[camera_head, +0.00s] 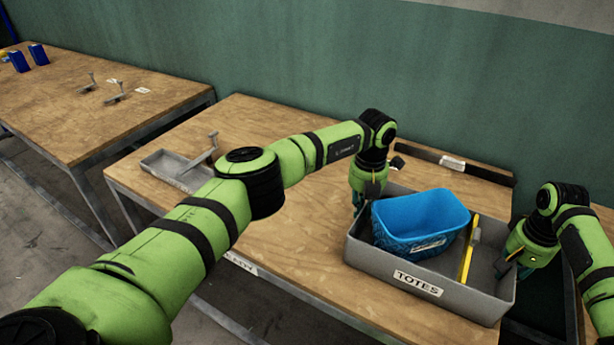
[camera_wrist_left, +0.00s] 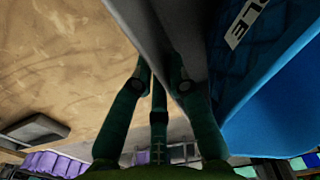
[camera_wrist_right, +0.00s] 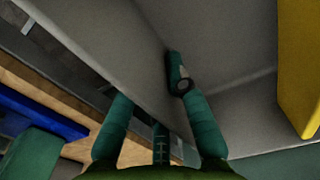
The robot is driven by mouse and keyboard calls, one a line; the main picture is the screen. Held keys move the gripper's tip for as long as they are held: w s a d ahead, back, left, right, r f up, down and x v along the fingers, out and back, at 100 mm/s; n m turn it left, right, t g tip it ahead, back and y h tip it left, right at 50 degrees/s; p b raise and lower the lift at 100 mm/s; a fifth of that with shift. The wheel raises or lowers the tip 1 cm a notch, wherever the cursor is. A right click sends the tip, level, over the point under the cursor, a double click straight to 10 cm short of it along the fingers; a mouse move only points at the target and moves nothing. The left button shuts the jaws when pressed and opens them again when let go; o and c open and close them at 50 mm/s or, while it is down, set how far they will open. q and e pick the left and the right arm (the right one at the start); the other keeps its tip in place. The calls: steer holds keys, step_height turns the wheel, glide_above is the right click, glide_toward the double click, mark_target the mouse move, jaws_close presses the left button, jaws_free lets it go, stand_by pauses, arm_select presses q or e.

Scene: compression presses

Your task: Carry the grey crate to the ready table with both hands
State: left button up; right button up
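The grey crate (camera_head: 364,252), labelled TOTES, is at the right end of the middle wooden table (camera_head: 290,235). It looks level; I cannot tell whether it rests on the top or is slightly raised. A blue bin (camera_head: 402,215) and a yellow tool (camera_head: 469,250) are inside it. My left gripper (camera_head: 364,203) is at the crate's left wall, its fingers astride that wall in the left wrist view (camera_wrist_left: 160,75). My right gripper (camera_head: 510,268) is at the right wall, one finger inside and one outside in the right wrist view (camera_wrist_right: 150,85). Outer fingertips are partly hidden.
A grey tray (camera_head: 165,165) with a metal part lies on the middle table's left. Another wooden table (camera_head: 75,100) at the far left carries blue boxes (camera_head: 38,54) and small metal parts. A dark bar (camera_head: 456,163) lies along the back edge. The table's centre is clear.

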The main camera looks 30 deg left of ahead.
stand_by(0.3)
arm_select(q)
steer(key=shift+d+r, duration=0.1)
steer(key=shift+r, duration=0.15)
arm_select(e)
steer(key=shift+a+r, duration=0.1)
steer(key=shift+r, duration=0.1)
arm_select(q)
step_height(320, 180, up, 12)
steer(key=shift+f, duration=0.2)
arm_select(e)
step_height(320, 180, up, 12)
steer(key=shift+f, duration=0.1)
stand_by(0.4)
